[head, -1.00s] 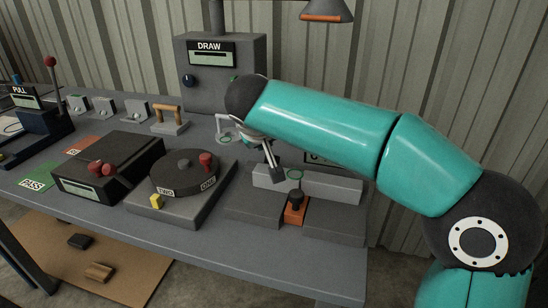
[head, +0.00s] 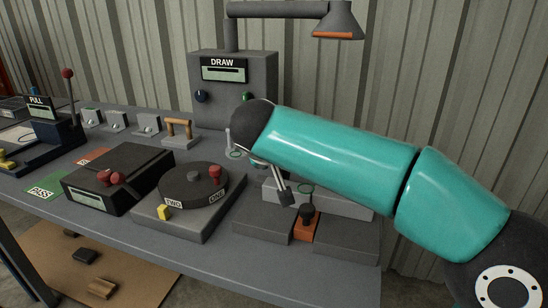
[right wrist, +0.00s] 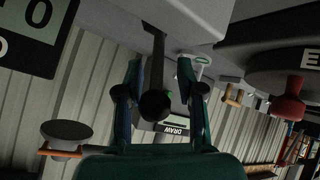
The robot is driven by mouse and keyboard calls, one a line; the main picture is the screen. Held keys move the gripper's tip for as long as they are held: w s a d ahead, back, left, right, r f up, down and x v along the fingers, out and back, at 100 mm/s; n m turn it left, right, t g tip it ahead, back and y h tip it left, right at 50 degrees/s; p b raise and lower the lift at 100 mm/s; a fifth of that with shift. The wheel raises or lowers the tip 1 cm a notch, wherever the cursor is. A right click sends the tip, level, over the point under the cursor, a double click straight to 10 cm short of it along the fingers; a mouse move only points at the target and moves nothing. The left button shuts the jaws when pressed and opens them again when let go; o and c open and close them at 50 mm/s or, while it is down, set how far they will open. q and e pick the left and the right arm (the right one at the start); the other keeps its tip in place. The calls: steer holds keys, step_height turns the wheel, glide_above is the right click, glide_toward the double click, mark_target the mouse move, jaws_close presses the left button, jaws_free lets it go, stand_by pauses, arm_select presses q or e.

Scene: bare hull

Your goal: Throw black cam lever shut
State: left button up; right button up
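A black lever with a ball end (right wrist: 155,105) shows in the right wrist view, reaching out from a grey block (right wrist: 195,18). My right gripper (right wrist: 160,102) is open, with one finger on each side of the ball and visible gaps between. In the head view my right gripper (head: 284,194) hangs over the grey clamp fixture (head: 342,203), one dark fingertip showing and the rest hidden by my arm. A black knob (head: 307,212) stands on an orange piece (head: 306,231) just right of and below that fingertip. I cannot tell whether this knob is the lever's end. My left gripper is not in view.
A round black turntable (head: 194,183) with a red knob (head: 215,173) stands left of the fixture. A black box (head: 118,180) is farther left. The grey DRAW cabinet (head: 232,95) and a lamp (head: 338,20) are behind. The bench's front strip is clear.

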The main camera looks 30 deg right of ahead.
steer(key=shift+r, duration=0.1)
steer(key=v, duration=1.1)
steer(key=shift+s+a+r, duration=0.15)
steer(key=shift+s, duration=0.15)
